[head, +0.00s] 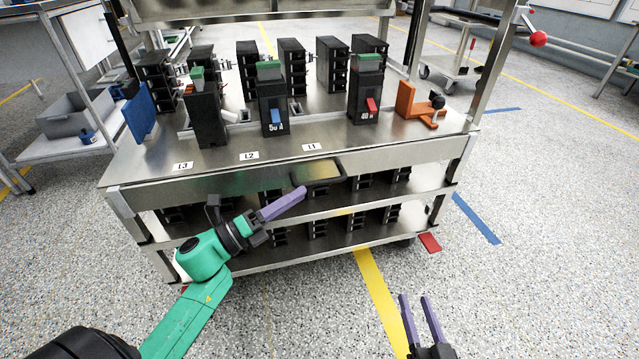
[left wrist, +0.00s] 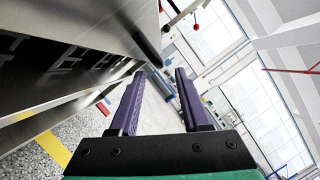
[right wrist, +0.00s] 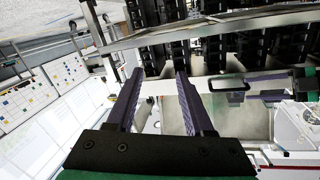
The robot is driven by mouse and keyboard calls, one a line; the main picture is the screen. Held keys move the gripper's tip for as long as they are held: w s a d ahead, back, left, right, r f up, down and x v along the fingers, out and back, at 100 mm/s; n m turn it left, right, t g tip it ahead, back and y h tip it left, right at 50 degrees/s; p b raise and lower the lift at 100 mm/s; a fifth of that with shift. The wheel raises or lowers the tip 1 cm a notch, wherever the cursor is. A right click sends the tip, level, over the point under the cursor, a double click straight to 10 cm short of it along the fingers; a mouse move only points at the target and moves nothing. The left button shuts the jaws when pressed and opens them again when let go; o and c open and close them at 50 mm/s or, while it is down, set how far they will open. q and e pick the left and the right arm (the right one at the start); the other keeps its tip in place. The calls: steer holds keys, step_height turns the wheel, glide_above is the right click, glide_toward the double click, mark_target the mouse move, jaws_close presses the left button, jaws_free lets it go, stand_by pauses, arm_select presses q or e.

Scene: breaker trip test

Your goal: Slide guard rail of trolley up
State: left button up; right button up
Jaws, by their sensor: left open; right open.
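The trolley's guard rail (head: 225,183) is a flat metal strip along the front, just below the edge of the top deck. It carries a black handle (head: 338,178), which also shows in the right wrist view (right wrist: 226,87). My left gripper (head: 301,192) points at the handle from the lower left. Its tips are close to the handle, but the jaws are not around it. Both spread purple fingers show empty in the left wrist view (left wrist: 160,76). My right gripper (head: 414,297) is open and empty over the floor, in front of the trolley and to the right.
The top deck (head: 330,137) bears black breakers, three at the front, and an orange bracket (head: 404,103). More black units stand on the lower shelves. A side bench with a grey bin (head: 75,115) stands at left.

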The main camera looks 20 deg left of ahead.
mark_target(320, 182)
arm_select(q)
steer(key=b+x, duration=0.1)
steer(key=x, duration=0.5)
steer(key=shift+w+d, duration=0.2)
steer(key=shift+w, duration=0.1)
jaws_close()
arm_select(e)
steer(key=w+r+t, duration=0.3)
steer(key=w+r, duration=0.1)
steer(key=r, duration=0.6)
steer(key=shift+w+d+r+n+y, duration=0.2)
steer(key=shift+d+r+n+y, duration=0.1)
steer(key=shift+d+y, duration=0.1)
steer(key=shift+f, duration=0.15)
